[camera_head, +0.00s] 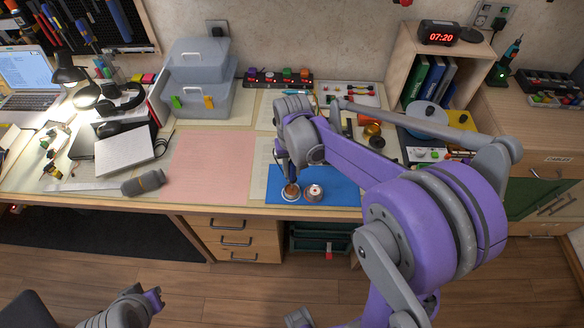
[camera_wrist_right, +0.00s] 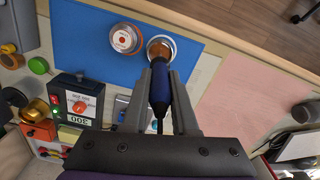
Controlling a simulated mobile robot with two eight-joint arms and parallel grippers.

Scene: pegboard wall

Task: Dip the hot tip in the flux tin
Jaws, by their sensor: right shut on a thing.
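My right gripper (camera_wrist_right: 160,98) is shut on the blue-handled iron (camera_wrist_right: 160,82), which points away from the wrist toward an open tin with amber contents, the flux tin (camera_wrist_right: 168,42). The iron's tip is hidden, so I cannot tell whether it touches the flux. In the head view the right gripper (camera_head: 291,176) is low over the flux tin (camera_head: 290,197) on the blue mat (camera_head: 345,190). A round tin with a pale, red-marked top (camera_wrist_right: 124,38) stands close beside it. My left gripper (camera_head: 153,299) is at the lower left, away from the table; its opening is unclear.
A station with a red knob and display (camera_wrist_right: 78,100) stands near the mat. A pink mat (camera_head: 210,165) lies clear to the left. Grey boxes (camera_head: 200,98), a laptop (camera_head: 28,75) and a shelf with binders (camera_head: 440,75) stand farther back.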

